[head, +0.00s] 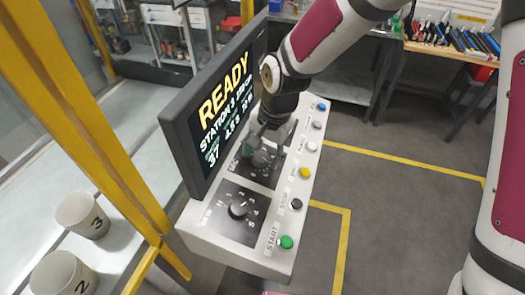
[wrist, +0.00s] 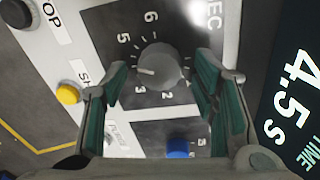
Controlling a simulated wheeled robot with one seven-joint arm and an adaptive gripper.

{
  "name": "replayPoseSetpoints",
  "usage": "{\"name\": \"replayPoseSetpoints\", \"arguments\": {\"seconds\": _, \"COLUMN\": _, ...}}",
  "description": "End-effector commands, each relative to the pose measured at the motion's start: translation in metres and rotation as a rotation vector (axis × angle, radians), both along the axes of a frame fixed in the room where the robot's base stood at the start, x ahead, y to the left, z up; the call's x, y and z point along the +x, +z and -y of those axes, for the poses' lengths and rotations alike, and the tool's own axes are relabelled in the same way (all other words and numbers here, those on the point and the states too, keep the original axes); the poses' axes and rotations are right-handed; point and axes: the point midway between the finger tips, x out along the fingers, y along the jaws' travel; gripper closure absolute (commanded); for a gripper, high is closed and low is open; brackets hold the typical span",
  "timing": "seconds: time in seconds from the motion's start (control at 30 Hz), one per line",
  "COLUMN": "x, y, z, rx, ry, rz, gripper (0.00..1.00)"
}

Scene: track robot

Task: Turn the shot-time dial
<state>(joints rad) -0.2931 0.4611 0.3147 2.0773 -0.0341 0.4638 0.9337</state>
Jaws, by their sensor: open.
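The shot-time dial is a round grey knob (wrist: 160,68) on a black plate marked with numbers and letters ending in "EC". A short white pointer line on it points left in the wrist view, between the visible 5 and 3. My gripper (wrist: 160,66) is open, with one green-padded finger on each side of the knob. Gaps show between the pads and the knob. The left finger hides part of the scale. In the head view my gripper (head: 262,155) is over the upper dial plate and partly covers the knob.
A screen (head: 222,105) reading "READY" stands close left of my gripper. A second black dial (head: 238,208) is nearer on the console (head: 268,262). Several coloured buttons, including green START (head: 286,242) and yellow (head: 305,172), line the right edge. A blue knob (wrist: 178,148) shows in the wrist view.

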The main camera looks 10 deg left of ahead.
Motion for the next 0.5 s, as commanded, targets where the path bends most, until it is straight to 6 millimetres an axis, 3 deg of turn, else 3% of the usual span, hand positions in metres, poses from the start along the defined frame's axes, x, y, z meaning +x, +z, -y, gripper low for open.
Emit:
{"name": "replayPoseSetpoints", "arguments": {"seconds": 0.03, "x": 0.0001, "y": 0.0001, "z": 0.0001, "rx": 0.0, "ry": 0.0, "rz": 0.0, "gripper": 0.46}}
{"name": "replayPoseSetpoints", "arguments": {"seconds": 0.23, "x": 0.0, "y": 0.0003, "z": 0.0002, "rx": 0.0, "ry": 0.0, "rz": 0.0, "gripper": 0.92}}
{"name": "replayPoseSetpoints", "arguments": {"seconds": 0.5, "x": 0.0, "y": 0.0004, "z": 0.0002, "rx": -0.001, "ry": 0.01, "rz": 0.002, "gripper": 0.94}}
